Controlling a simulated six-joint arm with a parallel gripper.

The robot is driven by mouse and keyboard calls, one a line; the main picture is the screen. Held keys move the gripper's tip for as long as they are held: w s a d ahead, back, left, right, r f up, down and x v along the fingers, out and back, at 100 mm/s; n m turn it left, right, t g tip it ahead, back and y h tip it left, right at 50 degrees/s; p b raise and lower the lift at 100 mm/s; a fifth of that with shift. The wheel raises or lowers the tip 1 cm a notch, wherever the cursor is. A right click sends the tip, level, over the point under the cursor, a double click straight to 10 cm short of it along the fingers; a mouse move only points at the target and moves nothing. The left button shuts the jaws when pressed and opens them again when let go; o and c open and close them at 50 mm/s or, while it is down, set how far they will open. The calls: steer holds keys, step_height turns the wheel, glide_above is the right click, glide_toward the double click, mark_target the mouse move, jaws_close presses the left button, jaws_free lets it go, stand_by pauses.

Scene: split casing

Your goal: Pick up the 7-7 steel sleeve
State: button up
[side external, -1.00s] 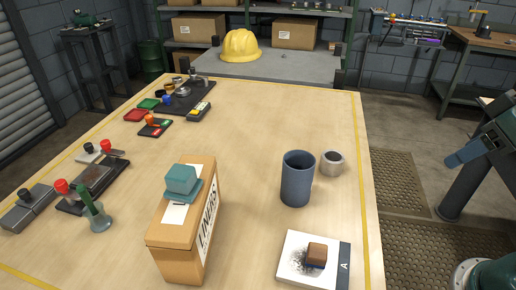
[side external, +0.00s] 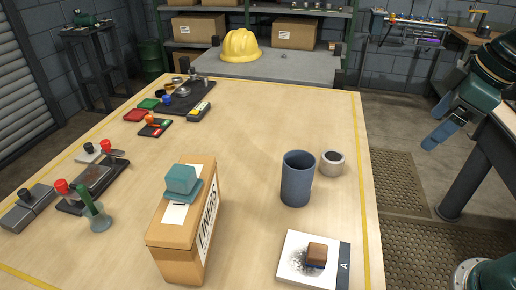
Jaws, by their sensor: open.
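A short light-grey hollow sleeve (side external: 331,163) stands upright on the right side of the wooden table, with its open top showing. No 7-7 mark is readable on it, so I cannot tell for sure that it is the steel sleeve. A taller blue-grey hollow cylinder (side external: 297,180) stands just left of it, close beside it. My gripper (side external: 436,134) is at the right, off the table's edge, well apart from the sleeve. Its blue fingers are open and show nothing between them.
An orange box marked LINERS (side external: 186,230) stands in the front middle with a teal block (side external: 181,179) on top. A white card (side external: 297,270) carries a brown block (side external: 316,254) at front right. Fixtures and small parts line the left side. The table's centre is clear.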

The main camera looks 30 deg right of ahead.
steer(key=w+f+n+g, duration=0.2)
steer(key=w+n, duration=0.5)
steer(key=w, duration=0.3)
steer(key=n+g, duration=0.2)
steer(key=n, duration=0.4)
glide_above(333, 157)
steer(key=s+a, duration=0.2)
step_height(333, 157, down, 6)
steer(key=shift+w+d+r, duration=0.15)
steer(key=shift+d+r, duration=0.05)
steer(key=shift+d, duration=0.05)
steer(key=shift+f, duration=4.3)
steer(key=shift+f, duration=0.15)
steer(key=shift+w+f, duration=0.15)
steer(key=shift+f, duration=2.3)
steer(key=shift+c, duration=0.4)
steer(key=c, duration=1.4)
